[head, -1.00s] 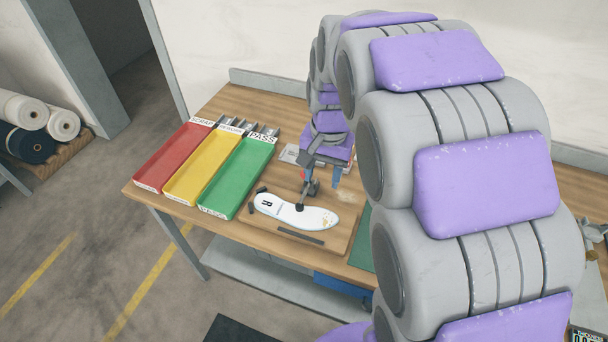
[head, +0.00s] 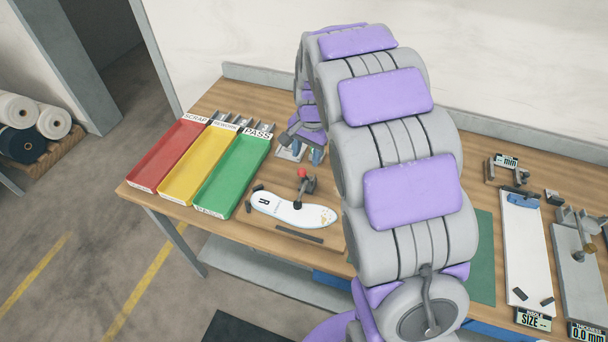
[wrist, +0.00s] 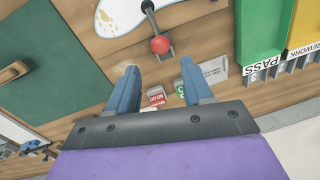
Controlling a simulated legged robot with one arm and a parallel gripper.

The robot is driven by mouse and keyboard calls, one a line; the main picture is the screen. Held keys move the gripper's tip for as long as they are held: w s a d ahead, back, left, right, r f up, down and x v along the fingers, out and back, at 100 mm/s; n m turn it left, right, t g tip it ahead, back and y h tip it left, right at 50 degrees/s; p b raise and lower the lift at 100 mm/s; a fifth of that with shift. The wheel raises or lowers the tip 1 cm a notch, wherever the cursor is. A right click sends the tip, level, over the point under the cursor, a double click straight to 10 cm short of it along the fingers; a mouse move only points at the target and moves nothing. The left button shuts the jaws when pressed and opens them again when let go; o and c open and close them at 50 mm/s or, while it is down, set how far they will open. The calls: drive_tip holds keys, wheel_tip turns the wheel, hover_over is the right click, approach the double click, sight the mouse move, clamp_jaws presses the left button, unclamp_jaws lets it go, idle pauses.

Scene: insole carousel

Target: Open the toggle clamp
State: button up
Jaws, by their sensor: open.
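The toggle clamp (head: 303,187) stands at the back edge of a wooden board, with a red ball tip on its lever and a dark pad over the white insole (head: 285,210). In the wrist view the clamp's red knob (wrist: 160,45) shows just beyond my fingers, with the insole (wrist: 118,12) partly cut off above it. My gripper (head: 302,153) is behind the clamp in the head view, apart from it. In the wrist view its two blue fingers (wrist: 157,80) are spread with nothing between them. Whether the pad presses the insole is hard to tell.
Red (head: 168,153), yellow (head: 200,163) and green (head: 231,175) trays stand left of the board. A green mat (head: 483,255) and measuring fixtures (head: 525,245) lie to the right. Small red and green labelled cards (wrist: 155,97) lie near my fingers.

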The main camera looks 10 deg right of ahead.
sight(302, 173)
drive_tip(key=f, duration=0.2)
drive_tip(key=f+b, duration=0.1)
drive_tip(key=f, duration=0.2)
drive_tip(key=a+f, duration=0.1)
drive_tip(key=f, duration=0.2)
drive_tip(key=shift+w+f+b, duration=0.2)
drive_tip(key=shift+w+b, duration=0.05)
drive_tip(key=shift+b, duration=0.05)
drive_tip(key=shift+f, duration=0.3)
drive_tip(key=shift+a, duration=0.1)
drive_tip(key=c, duration=0.3)
clamp_jaws()
